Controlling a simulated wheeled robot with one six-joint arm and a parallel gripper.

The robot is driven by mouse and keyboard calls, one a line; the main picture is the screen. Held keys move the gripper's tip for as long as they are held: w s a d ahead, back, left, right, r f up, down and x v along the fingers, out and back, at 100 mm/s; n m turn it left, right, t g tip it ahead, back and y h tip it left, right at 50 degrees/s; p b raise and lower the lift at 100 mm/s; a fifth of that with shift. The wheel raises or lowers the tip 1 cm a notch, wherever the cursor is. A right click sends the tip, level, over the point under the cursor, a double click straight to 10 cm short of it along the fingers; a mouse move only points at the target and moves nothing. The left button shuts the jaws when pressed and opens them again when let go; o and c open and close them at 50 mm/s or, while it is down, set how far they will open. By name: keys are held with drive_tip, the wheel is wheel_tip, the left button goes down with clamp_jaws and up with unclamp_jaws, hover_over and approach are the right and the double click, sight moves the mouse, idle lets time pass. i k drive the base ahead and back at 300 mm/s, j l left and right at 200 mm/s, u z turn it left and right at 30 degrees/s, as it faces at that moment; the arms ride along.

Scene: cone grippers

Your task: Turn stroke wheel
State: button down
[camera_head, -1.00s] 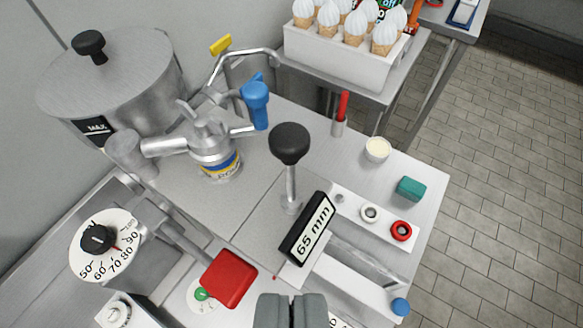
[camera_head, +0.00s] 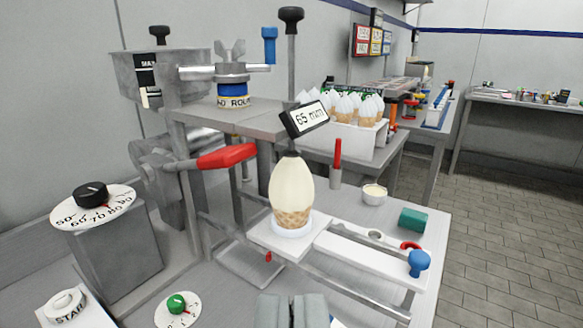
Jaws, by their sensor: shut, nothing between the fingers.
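A white round dial (camera_head: 113,208) on a grey block at left carries numbers from 50 to 90. A black knob (camera_head: 90,194) with a red pointer sits at its centre. No label names it as the stroke wheel. A tilted sign (camera_head: 304,119) reads 65 mm and hangs above a pale filled cone (camera_head: 292,196) standing on a white holder. My gripper (camera_head: 292,297) is at the bottom middle. It is shut and empty, in front of the machine and right of the dial, apart from both.
A red lever (camera_head: 227,156) juts from the machine. A white START knob (camera_head: 65,304) and a small green dial (camera_head: 177,304) are at lower left. A blue knob (camera_head: 419,263) ends the right slide. A tray of cones (camera_head: 352,134) stands behind. Floor at right is clear.

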sight(93, 194)
drive_tip(key=k+l, duration=0.15)
drive_tip(key=k, duration=0.35)
drive_tip(key=k+l+z, duration=0.1)
drive_tip(key=k, duration=0.45)
